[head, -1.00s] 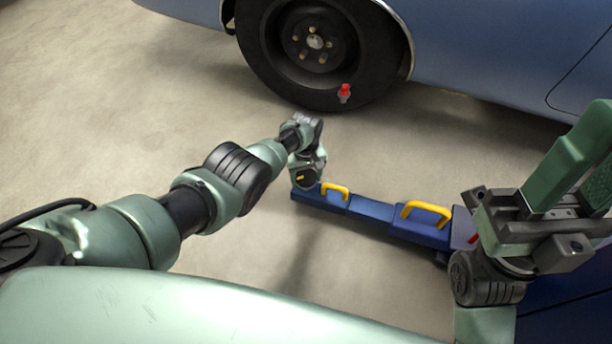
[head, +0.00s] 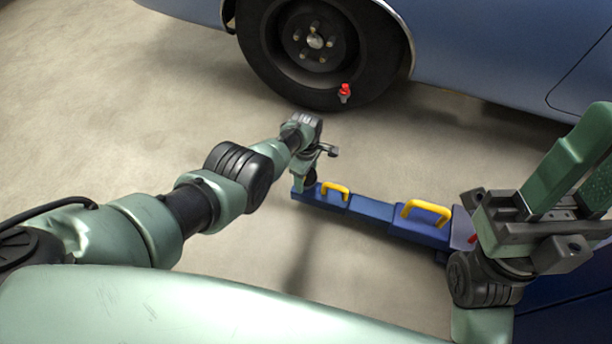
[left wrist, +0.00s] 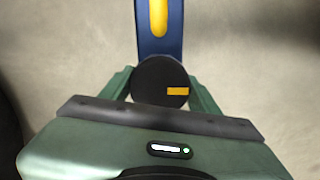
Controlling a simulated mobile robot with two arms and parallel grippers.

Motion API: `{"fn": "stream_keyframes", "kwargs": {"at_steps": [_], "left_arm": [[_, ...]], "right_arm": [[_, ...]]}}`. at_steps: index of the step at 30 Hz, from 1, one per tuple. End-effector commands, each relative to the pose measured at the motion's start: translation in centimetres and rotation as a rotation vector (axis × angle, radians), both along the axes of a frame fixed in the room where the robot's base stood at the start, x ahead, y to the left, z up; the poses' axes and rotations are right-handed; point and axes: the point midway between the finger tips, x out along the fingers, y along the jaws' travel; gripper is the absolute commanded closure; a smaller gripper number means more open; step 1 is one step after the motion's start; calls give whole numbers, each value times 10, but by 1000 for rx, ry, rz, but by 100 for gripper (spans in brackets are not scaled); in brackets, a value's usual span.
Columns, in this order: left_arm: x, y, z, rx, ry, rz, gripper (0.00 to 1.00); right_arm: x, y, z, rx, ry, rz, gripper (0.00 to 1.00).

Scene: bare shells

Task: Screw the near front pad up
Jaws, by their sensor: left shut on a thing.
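The near front pad is a round black disc with an orange mark (left wrist: 160,82) at the end of the blue lift arm (head: 372,207). In the left wrist view it sits between the green fingers of my left gripper (left wrist: 160,90), which is shut on its sides. In the head view my left gripper (head: 309,176) reaches down to the arm's far left end and largely hides the pad. My right gripper (head: 592,172) is at the right, apart from the lift arm, with a gap between its green fingers; it looks open and empty.
Two yellow handles (head: 335,188) (head: 427,211) stand on the lift arm. A blue car with a dark wheel (head: 318,45) is behind. A small red-topped thing (head: 345,92) shows in front of the tyre. The concrete floor (head: 120,120) at left is clear.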

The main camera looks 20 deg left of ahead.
Motion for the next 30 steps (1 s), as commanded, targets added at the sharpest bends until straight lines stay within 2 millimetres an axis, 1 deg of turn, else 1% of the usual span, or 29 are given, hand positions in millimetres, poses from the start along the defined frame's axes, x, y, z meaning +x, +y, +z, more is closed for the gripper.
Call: {"fn": "stream_keyframes", "kwargs": {"at_steps": [1,6,19,20,21,22,30], "left_arm": [[-6,1,-6,1,11,15,79],[-6,1,-6,1,11,44,80],[-5,1,-5,1,11,51,79],[-5,1,-5,1,11,51,31],[-5,2,-5,1,11,51,19],[-5,1,-5,1,10,50,17],[-2,1,-2,1,4,48,17]], "right_arm": [[0,0,-1,0,1,0,62],[0,0,-1,-2,1,0,62],[0,1,-2,-8,2,2,62],[0,1,-2,-8,2,2,62],[0,1,-2,-8,2,2,62],[0,1,-2,-8,2,2,62],[0,1,-1,-7,2,2,62]]}}
